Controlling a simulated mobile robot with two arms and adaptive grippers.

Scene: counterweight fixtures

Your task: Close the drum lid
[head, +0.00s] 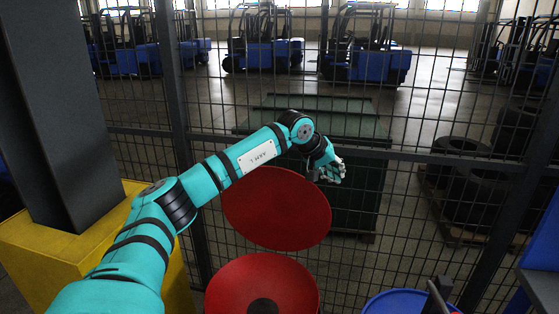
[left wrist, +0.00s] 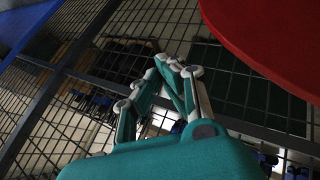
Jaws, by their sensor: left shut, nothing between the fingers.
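The red drum lid (head: 277,208) stands raised and tilted behind the red drum (head: 235,283), whose open top shows at the bottom of the head view. The lid also shows at the upper right of the left wrist view (left wrist: 275,40). My left gripper (head: 330,172) is shut and empty, at the upper right edge of the lid in the head view. In the left wrist view my left gripper (left wrist: 170,62) has its fingertips together, with a gap between it and the lid's edge. Whether it touches the lid elsewhere cannot be told. My right gripper is not in view.
A wire mesh fence (head: 415,153) stands close behind the lid. A blue drum (head: 392,303) is at the bottom right of the head view. A yellow block (head: 95,232) with a dark post (head: 70,110) stands at the left. Forklifts and tires are beyond the fence.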

